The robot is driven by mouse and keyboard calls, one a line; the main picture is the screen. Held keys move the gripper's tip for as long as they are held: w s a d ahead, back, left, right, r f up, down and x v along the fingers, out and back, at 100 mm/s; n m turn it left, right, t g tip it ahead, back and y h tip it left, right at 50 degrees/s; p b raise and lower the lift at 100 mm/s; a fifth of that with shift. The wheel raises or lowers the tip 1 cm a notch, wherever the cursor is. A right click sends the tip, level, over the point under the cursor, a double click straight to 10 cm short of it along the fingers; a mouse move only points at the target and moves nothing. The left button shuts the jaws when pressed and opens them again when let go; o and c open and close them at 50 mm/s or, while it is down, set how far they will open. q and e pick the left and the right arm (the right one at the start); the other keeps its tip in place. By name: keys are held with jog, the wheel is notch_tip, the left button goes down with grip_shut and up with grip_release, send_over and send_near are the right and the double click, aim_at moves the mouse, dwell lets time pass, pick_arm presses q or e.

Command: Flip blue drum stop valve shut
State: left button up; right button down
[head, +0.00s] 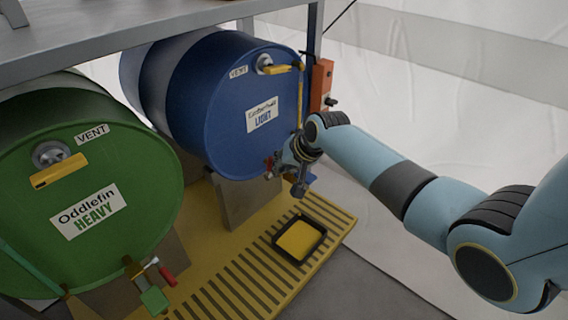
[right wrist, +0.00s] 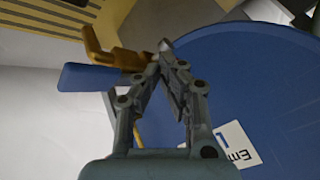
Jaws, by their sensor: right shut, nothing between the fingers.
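The blue drum (head: 215,105) lies on its side in the rack with its labelled end facing me. At its lower right edge is the tap area, with a small red part (head: 268,164) and a blue paddle (head: 309,177) showing around my gripper. My right gripper (head: 284,160) is shut and empty there, covering much of the valve. In the right wrist view, its fingertips (right wrist: 165,55) are together beside a brass-coloured fitting (right wrist: 112,52), with the blue paddle (right wrist: 88,77) to the left. I cannot tell whether they touch, or how the valve is set. My left gripper is out of view.
A yellow slatted platform (head: 240,277) with a black-rimmed tray (head: 318,238) is below. An orange box (head: 322,82) is on the rack post. Free room lies right of the platform.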

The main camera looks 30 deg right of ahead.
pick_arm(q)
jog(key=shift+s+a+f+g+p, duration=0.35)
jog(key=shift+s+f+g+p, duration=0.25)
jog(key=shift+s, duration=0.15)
pick_arm(e)
jog(key=shift+w+a+r, duration=0.2)
jog(key=shift+w+r, duration=0.2)
jog(key=shift+w, duration=0.05)
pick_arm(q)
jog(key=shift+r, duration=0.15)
pick_arm(e)
jog(key=shift+r, duration=0.1)
